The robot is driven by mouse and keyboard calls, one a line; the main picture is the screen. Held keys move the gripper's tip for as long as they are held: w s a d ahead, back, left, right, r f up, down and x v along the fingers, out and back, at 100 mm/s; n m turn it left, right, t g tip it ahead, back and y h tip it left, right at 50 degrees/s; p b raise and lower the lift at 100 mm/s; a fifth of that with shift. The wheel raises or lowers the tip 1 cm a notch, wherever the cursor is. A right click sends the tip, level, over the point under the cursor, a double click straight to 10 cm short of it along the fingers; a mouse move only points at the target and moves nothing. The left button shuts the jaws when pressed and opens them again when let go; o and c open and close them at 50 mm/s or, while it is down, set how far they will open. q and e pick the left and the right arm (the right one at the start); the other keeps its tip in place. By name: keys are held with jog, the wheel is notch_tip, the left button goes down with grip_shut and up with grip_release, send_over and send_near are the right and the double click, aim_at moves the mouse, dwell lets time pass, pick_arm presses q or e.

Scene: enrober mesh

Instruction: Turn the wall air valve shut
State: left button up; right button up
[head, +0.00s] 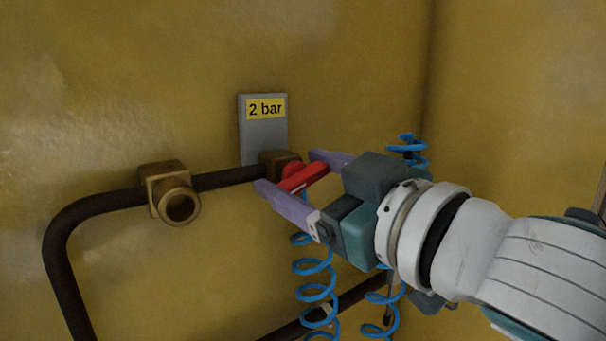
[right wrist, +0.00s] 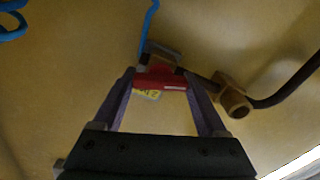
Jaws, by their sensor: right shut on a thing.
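The wall air valve is a brass body (head: 279,165) on a dark pipe with a red lever handle (head: 305,177). The lever points out from the valve toward my right gripper. My right gripper (head: 288,172) has its two purple fingers on either side of the red handle and is shut on it. In the right wrist view the red handle (right wrist: 161,79) spans between the fingertips. The handle partly hides the valve body there. My left gripper is not in view.
A grey plate with a yellow "2 bar" label (head: 265,109) is on the yellow wall above the valve. A brass fitting with an open port (head: 176,194) sits on the pipe (head: 75,220) to the left. A coiled blue hose (head: 315,268) hangs below the gripper.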

jog(key=c, duration=0.5)
jog(key=shift+o, duration=0.2)
jog(key=shift+n, duration=0.3)
jog(key=shift+n+p, duration=0.6)
jog(key=shift+n, duration=0.3)
jog(key=n+p, duration=0.1)
jog(key=n, duration=0.1)
jog(key=shift+n, duration=0.3)
jog(key=n+p, duration=0.1)
jog(key=n, duration=0.3)
jog(key=shift+a+n, duration=0.1)
jog(key=shift+n, duration=0.2)
jog(key=n, duration=0.4)
jog(key=shift+f+n, duration=0.15)
jog(key=shift+n, duration=0.15)
